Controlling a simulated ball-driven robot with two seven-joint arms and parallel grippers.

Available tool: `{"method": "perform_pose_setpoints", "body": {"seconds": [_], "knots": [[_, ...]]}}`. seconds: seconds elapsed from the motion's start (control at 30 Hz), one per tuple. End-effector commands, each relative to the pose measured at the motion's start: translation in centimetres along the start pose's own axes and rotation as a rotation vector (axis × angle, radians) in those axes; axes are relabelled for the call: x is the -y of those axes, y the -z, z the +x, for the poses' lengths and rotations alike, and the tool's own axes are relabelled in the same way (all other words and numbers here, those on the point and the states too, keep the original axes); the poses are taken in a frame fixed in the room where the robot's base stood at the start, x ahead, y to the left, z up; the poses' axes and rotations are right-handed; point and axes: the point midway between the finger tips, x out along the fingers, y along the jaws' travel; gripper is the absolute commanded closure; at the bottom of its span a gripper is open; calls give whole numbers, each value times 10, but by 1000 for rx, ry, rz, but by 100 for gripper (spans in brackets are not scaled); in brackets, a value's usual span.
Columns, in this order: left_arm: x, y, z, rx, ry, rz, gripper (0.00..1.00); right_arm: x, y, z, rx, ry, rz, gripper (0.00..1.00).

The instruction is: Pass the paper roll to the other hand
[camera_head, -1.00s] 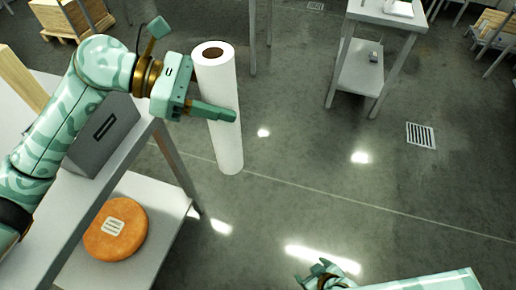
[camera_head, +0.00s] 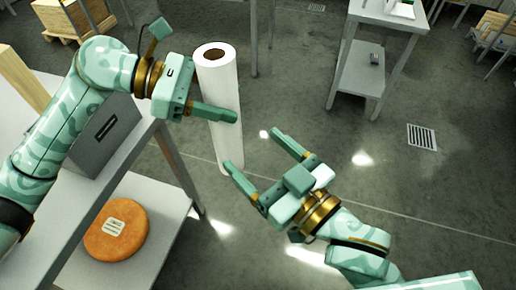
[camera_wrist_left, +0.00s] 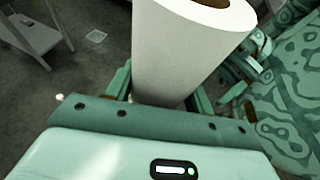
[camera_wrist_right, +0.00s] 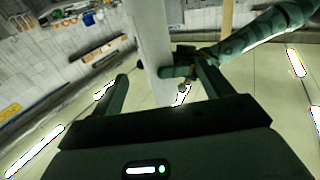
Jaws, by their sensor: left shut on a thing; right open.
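The white paper roll (camera_head: 222,95) stands upright in the air in the head view, with a brown core at its top. My left gripper (camera_head: 213,108) is shut on it around its middle. The roll (camera_wrist_left: 180,55) also fills the space between the fingers in the left wrist view. My right gripper (camera_head: 252,157) is open, lower and to the right, with its fingers pointing toward the roll's lower part. In the right wrist view the roll (camera_wrist_right: 150,45) appears ahead, between the open fingers' directions; whether they touch it is unclear.
An orange cheese wheel (camera_head: 117,230) lies on a low shelf (camera_head: 165,215) at the lower left. A grey box (camera_head: 104,130) sits on the table above it. A white table (camera_head: 385,12) stands at the back right. Open floor lies to the right.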

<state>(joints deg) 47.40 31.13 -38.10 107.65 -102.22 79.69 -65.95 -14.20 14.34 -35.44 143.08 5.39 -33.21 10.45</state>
Motion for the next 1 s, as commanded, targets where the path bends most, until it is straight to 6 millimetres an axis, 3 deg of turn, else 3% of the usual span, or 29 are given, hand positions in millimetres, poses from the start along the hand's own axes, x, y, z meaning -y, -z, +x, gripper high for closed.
{"method": "perform_pose_setpoints", "body": {"seconds": [0.17, 0.6, 0.8, 1.0], "knots": [[0, -1, 0, 1, 0, 1, 100, -1, 0, 15, 11, -5, 16, 21], [0, -1, 0, 1, 0, 1, 100, -2, -2, 101, 12, -4, 16, 21], [0, -1, 0, 1, 0, 1, 100, -1, -2, 117, 14, -4, 16, 21], [0, -1, 0, 1, 0, 1, 100, -2, -3, 119, 15, -4, 15, 21]]}}
